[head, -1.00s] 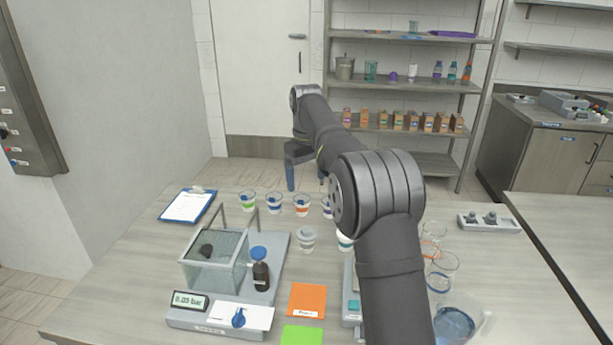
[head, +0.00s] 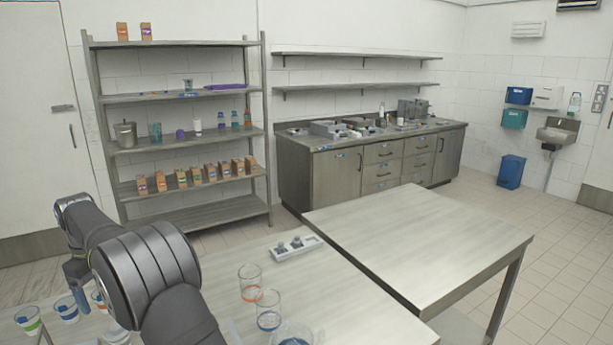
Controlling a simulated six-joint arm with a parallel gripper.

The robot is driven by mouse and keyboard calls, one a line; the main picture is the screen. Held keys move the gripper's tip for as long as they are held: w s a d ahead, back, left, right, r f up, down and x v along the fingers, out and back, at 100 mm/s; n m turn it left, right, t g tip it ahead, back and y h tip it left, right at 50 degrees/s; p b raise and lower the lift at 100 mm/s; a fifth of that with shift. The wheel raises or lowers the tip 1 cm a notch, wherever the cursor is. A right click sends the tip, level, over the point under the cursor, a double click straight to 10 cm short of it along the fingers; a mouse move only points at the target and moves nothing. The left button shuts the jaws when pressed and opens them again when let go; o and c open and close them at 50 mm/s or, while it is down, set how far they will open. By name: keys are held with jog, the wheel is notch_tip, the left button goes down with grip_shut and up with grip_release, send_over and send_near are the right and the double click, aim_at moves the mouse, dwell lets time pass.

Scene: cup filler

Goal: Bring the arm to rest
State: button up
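My arm reaches in from the bottom left of the head view, its dark grey elbow large in front. My gripper (head: 78,272) hangs past the elbow at the left, above the far side of the table, just behind a row of small cups with coloured bands. Only one blue-grey finger shows clearly; the other is hidden behind my arm. One second ago both fingers showed apart, with nothing seen between them. I see nothing held.
Cups with a green (head: 28,319) and a blue band (head: 66,309) stand at bottom left. Glass beakers (head: 250,283) and a grey tray (head: 297,247) stand right of my arm. An empty side table (head: 420,235) adjoins. Shelves (head: 185,215) and a cabinet (head: 337,175) stand behind.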

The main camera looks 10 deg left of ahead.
notch_tip(320, 180, down, 11)
jog(key=shift+f, duration=0.1)
jog(key=shift+r, duration=0.2)
jog(key=shift+r, duration=0.1)
